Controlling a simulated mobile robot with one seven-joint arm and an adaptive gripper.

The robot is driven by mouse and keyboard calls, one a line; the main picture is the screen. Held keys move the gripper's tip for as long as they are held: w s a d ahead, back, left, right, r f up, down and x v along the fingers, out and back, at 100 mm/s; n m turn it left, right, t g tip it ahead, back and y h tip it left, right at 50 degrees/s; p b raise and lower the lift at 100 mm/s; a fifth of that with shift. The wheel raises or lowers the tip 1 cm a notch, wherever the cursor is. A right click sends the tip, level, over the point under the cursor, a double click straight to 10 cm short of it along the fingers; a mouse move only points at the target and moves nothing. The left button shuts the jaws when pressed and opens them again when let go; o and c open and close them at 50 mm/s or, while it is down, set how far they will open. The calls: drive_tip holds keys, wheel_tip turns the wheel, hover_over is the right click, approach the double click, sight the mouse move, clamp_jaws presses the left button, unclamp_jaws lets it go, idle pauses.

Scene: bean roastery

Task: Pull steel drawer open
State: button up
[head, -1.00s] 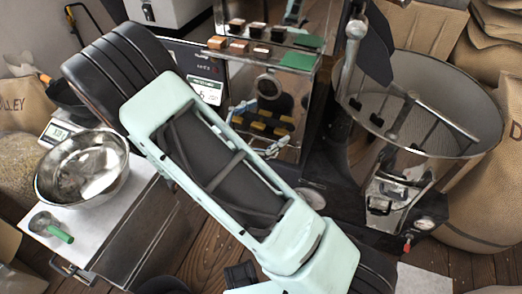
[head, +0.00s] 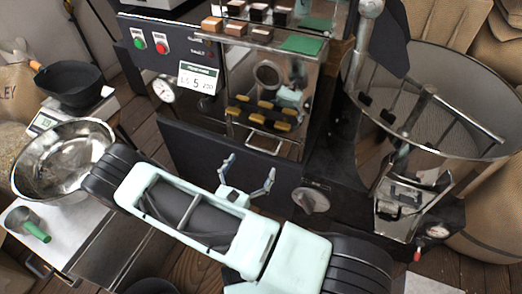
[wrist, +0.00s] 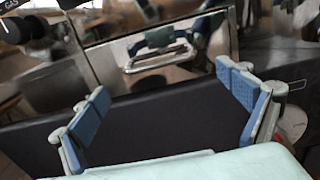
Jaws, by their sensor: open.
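The steel drawer (head: 290,149) is at the bottom of the polished steel front of the dark machine in the head view. It appears shut. Its bar handle (head: 264,146) runs across the front; it also shows in the wrist view (wrist: 157,62), ahead of my fingers. My gripper (head: 249,172) is open and empty, just below and in front of the drawer. In the wrist view my two blue-padded fingers (wrist: 163,92) are wide apart, with the handle between and beyond them. They do not appear to touch it.
A round cooling bin (head: 440,100) stands right of the drawer, and a knob (head: 311,200) sits on the dark panel below right. A steel bowl (head: 62,158) and green-handled scoop (head: 28,222) are on a bench at left. Small sample blocks (head: 236,26) lie above the drawer.

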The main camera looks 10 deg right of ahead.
sight(261, 149)
drive_tip(key=b+x, duration=0.1)
drive_tip(key=x, duration=0.6)
drive_tip(key=shift+w+d, duration=0.1)
